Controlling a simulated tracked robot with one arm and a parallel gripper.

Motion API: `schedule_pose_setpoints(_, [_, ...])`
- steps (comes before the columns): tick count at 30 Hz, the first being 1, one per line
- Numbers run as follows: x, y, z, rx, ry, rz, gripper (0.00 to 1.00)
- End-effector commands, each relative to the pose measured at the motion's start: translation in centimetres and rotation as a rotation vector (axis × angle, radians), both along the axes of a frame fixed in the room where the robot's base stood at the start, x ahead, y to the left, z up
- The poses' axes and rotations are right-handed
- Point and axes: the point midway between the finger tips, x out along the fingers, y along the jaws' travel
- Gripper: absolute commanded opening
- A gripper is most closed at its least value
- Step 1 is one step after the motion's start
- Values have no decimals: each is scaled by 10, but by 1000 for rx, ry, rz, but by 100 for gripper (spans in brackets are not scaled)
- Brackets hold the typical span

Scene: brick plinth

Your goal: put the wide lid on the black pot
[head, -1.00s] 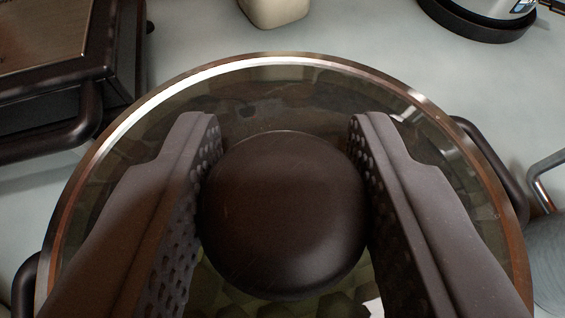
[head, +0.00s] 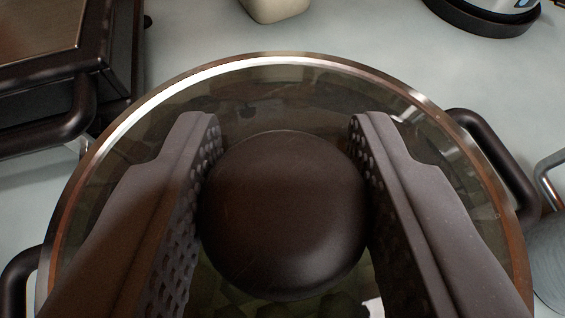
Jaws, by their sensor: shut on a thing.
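The wide lid (head: 270,85) is a round glass lid with a copper-brown metal rim and a dark round knob (head: 284,215). My gripper (head: 284,135) is shut on the knob, one finger on each side. The lid fills the lower middle of the head view. Beneath it is the black pot, mostly hidden; its dark loop handles show past the lid's rim at right (head: 500,160) and at lower left (head: 18,280). Greenish shapes show dimly through the glass. I cannot tell whether the lid touches the pot's rim.
A dark appliance with a brown metal top (head: 40,40) and a bar handle stands at upper left. A cream object (head: 274,8) is at the top edge. A black round base (head: 485,15) is at upper right. A grey round item with a metal handle (head: 550,250) is at right.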

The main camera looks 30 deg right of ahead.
Motion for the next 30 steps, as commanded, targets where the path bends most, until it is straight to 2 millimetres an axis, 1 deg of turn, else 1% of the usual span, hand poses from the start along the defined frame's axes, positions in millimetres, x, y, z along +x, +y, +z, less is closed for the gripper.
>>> schedule_pose_setpoints(7, [0, 0, -3, -1, -2, 0, 2])
schedule_pose_setpoints(8, [0, 0, -3, -1, -2, 0, 42])
schedule_pose_setpoints(9, [0, 0, -2, -1, -2, 0, 53])
schedule_pose_setpoints(10, [0, 0, -2, -1, -1, 0, 61])
schedule_pose_setpoints(22, [-3, 2, -1, 0, 0, 0, 62])
schedule_pose_setpoints(26, [-12, 8, 4, -1, 1, 2, 62])
schedule_pose_setpoints(30, [-28, 17, 14, -1, 0, 3, 62])
